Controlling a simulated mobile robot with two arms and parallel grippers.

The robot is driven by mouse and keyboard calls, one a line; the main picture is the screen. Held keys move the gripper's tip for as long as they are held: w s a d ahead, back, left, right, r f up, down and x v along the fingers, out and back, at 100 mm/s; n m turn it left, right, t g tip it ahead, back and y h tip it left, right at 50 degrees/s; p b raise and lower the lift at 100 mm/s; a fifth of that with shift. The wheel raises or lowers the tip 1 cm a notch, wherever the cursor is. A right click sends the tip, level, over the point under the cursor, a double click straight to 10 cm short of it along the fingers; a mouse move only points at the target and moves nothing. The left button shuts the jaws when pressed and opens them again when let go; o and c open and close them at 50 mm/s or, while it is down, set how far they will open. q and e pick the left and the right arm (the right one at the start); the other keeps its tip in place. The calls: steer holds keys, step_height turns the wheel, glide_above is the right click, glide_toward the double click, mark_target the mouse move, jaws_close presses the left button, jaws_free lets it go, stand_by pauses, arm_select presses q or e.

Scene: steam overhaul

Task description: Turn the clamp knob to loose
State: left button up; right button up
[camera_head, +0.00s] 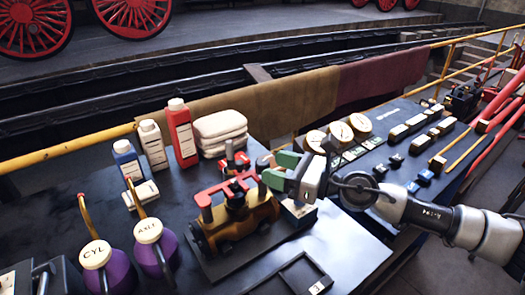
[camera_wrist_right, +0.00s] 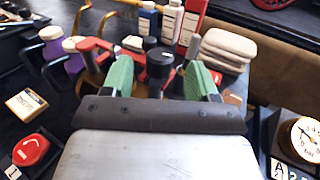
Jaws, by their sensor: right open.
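A small brass-coloured locomotive model (camera_head: 240,222) stands on a dark base on the bench, with a red clamp bar (camera_head: 213,192) over its top. In the right wrist view, a round black knob (camera_wrist_right: 159,64) shows between the green fingertips of my right gripper (camera_wrist_right: 158,78); I cannot tell for sure that it is the clamp knob. My right gripper (camera_head: 281,168) is open, beside the right end of the model, its fingers pointing left. I see nothing held between them. The gripper hides part of the model's right end. My left gripper is not in view.
Purple oil cans (camera_head: 155,252) stand at the front left. Bottles, such as a red one (camera_head: 183,138), and folded white cloths (camera_head: 220,128) stand behind the model. A black tray (camera_head: 300,277) lies in front. Gauges (camera_head: 340,131) and a switch panel (camera_head: 410,165) are right.

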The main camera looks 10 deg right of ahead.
mark_target(262, 162)
steer(key=shift+p+x, duration=0.45)
steer(key=shift+x, duration=1.5)
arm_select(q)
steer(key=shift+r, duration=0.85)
